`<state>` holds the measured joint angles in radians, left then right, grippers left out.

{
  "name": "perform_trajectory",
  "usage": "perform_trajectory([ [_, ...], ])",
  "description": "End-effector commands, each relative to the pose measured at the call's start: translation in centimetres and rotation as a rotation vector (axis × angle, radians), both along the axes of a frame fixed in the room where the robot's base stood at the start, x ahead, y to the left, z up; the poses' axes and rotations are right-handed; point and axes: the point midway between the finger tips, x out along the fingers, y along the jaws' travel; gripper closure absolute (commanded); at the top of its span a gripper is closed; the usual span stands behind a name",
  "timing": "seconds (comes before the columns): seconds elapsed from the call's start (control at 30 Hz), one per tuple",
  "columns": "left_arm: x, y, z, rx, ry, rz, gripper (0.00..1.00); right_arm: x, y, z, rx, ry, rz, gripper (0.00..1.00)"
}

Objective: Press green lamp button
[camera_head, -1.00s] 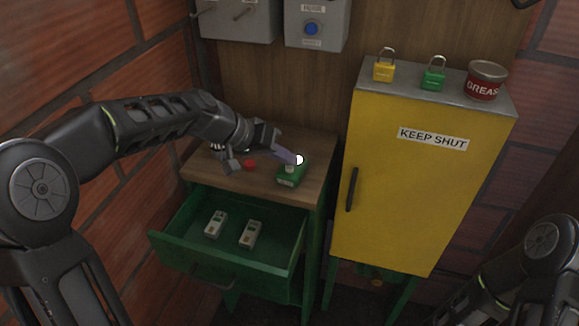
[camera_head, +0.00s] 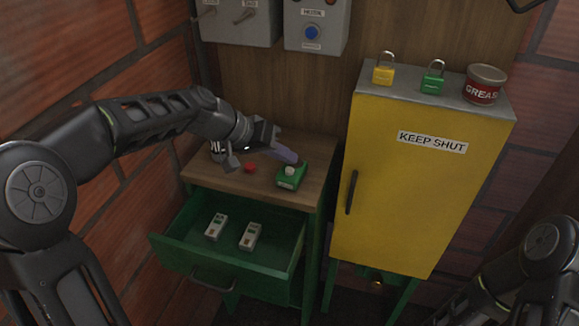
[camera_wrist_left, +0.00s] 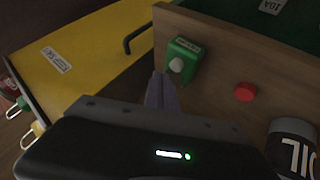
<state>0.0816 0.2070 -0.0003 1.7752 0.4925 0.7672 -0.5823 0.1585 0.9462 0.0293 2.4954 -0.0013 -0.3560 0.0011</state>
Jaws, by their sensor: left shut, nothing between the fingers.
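A small green box (camera_head: 288,183) with a pale, unlit-looking round lamp button (camera_head: 290,171) stands on the wooden cabinet top. In the left wrist view the green box (camera_wrist_left: 184,46) and its pale button (camera_wrist_left: 176,65) show just beyond the fingertips. My left gripper (camera_head: 297,159) is shut and empty, its purple-grey fingers close above and behind the button in the head view. Its fingers (camera_wrist_left: 160,80) also show in the left wrist view, apart from the button in the picture. My right arm shows at the lower right, its gripper out of view.
A red round piece (camera_head: 249,168) lies on the wooden top (camera_head: 318,150). Below, a green drawer (camera_head: 172,248) is open with two pale blocks inside. A yellow cabinet (camera_head: 405,190) stands right. A dark can (camera_wrist_left: 292,148) is near my left wrist.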

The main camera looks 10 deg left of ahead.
Motion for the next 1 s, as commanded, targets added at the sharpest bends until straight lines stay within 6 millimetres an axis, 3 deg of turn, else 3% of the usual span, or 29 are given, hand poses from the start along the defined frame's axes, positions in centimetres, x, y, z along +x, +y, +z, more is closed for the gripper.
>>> perform_trajectory([
  [0.37,0.0,0.0,0.3,0.000,-0.001,-0.001,1.00,0.0,0.0,0.2,0.000,0.000,0.000,0.64],
  [0.8,0.0,0.0,4.8,0.000,-0.001,0.000,1.00,0.0,0.0,3.0,0.000,0.000,0.000,0.64],
  [1.0,0.0,0.0,6.0,0.001,-0.001,0.000,1.00,0.0,0.0,3.6,0.000,0.000,0.000,0.64],
])
